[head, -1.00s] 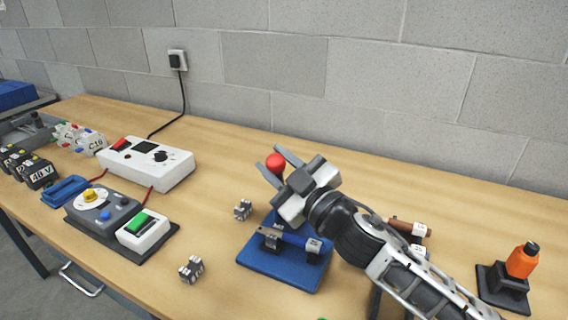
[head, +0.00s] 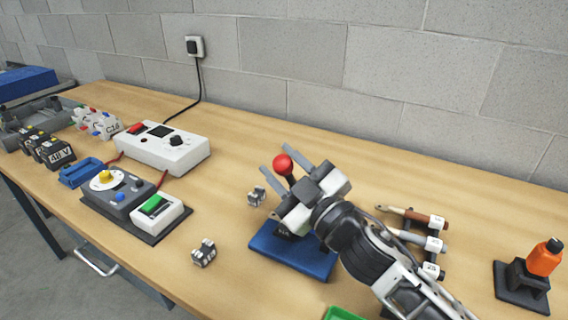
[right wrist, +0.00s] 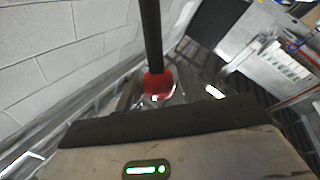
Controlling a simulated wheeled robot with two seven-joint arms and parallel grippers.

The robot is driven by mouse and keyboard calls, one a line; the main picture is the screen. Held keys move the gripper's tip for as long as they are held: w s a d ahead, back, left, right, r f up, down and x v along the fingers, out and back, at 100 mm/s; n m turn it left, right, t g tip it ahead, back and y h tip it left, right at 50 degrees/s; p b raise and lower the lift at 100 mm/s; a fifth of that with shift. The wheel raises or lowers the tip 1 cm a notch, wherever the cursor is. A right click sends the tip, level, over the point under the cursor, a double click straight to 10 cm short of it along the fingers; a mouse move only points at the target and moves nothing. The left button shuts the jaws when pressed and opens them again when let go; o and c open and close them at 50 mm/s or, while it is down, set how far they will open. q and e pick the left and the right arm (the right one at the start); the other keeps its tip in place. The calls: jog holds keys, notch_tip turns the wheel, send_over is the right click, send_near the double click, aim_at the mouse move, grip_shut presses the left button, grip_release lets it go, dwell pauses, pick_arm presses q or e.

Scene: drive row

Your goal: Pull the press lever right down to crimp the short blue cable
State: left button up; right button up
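The press has a blue base (head: 318,262) on the bench and a lever with a red ball knob (head: 283,163). In the right wrist view, the knob (right wrist: 157,84) sits at the end of the black lever rod (right wrist: 150,35), just ahead of the palm. The gripper hides the middle of the press, and I cannot make out the short blue cable now. My left gripper is not in view.
Small metal blocks (head: 204,254) lie left of the press. A green tray (head: 343,314) is at the front edge; a white power unit (head: 165,148) stands further left.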

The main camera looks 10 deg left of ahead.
jog(key=shift+o, duration=0.6)
jog(key=b+v, duration=0.2)
jog(key=v, duration=1.4)
jog(key=shift+b, duration=0.4)
